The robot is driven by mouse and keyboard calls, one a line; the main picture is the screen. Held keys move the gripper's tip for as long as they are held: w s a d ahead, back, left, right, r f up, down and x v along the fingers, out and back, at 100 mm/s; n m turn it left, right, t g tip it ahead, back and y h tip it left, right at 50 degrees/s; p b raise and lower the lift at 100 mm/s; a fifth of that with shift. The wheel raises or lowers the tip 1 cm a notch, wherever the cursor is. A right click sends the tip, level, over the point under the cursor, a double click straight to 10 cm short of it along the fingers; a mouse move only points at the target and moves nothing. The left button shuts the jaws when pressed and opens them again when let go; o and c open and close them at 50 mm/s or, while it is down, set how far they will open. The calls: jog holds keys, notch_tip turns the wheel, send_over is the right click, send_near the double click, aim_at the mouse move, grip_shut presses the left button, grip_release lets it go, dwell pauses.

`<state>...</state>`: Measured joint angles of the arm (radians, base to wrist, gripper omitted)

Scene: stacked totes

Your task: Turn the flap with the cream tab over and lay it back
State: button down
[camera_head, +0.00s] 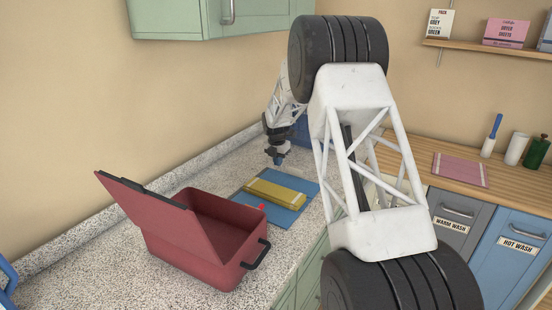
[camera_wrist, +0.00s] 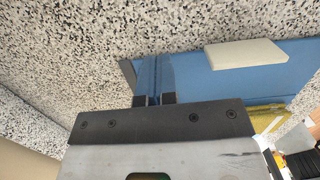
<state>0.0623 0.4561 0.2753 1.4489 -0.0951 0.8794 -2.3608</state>
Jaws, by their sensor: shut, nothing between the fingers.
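The blue flat piece (camera_head: 311,188) lies on the speckled counter, with a yellow piece (camera_head: 276,190) on top of it. In the wrist view the blue surface (camera_wrist: 195,70) carries a cream tab (camera_wrist: 245,54) along its edge, to the right of my fingers; I cannot make the tab out in the head view. The yellow piece (camera_wrist: 262,116) shows at the right there. My gripper (camera_head: 278,161) is above the counter behind the blue piece. In the wrist view its blue fingers (camera_wrist: 155,78) are together and empty, apart from the tab. I cannot tell whether they touch the blue surface.
A red tote (camera_head: 185,245) with its lid (camera_head: 145,198) raised stands at the left front, with a small red object (camera_head: 262,206) beside it. A green cabinet (camera_head: 190,18) hangs above. A wooden counter (camera_head: 425,150) with a pink cloth (camera_head: 460,169) is at the right.

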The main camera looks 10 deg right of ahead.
jog(key=shift+w+d+f, duration=0.1)
jog(key=shift+d+f, duration=0.05)
jog(key=shift+f, duration=0.45)
jog(key=shift+w+d+f, duration=0.1)
jog(key=shift+f, duration=0.5)
jog(key=shift+f, duration=0.1)
jog(key=w+d+r, duration=0.5)
jog(key=r, duration=0.2)
jog(key=shift+r, duration=0.25)
jog(key=s+a+r+m, duration=0.35)
jog(key=s+r, duration=0.25)
jog(key=s, duration=0.5)
jog(key=s+a+r+m+t, duration=0.1)
jog(key=s+a+r+m, duration=0.1)
jog(key=s+r+m, duration=0.65)
jog(key=s+a+r+m, duration=0.15)
jog(key=s+r, duration=0.35)
jog(key=s, duration=0.9)
jog(key=s+a+f+m, duration=0.1)
jog(key=s+m, duration=0.3)
jog(key=s, duration=0.9)
jog(key=s+a+f+m, duration=0.2)
jog(key=s+m, duration=0.3)
jog(key=s, duration=0.7)
jog(key=s+a+f+m, duration=0.2)
jog(key=s+m, duration=0.2)
jog(key=s, duration=0.9)
jog(key=shift+s+a+f+m+t+y, duration=0.2)
jog(key=shift+s+f+m+t+y, duration=0.15)
jog(key=shift+f+t+y, duration=0.05)
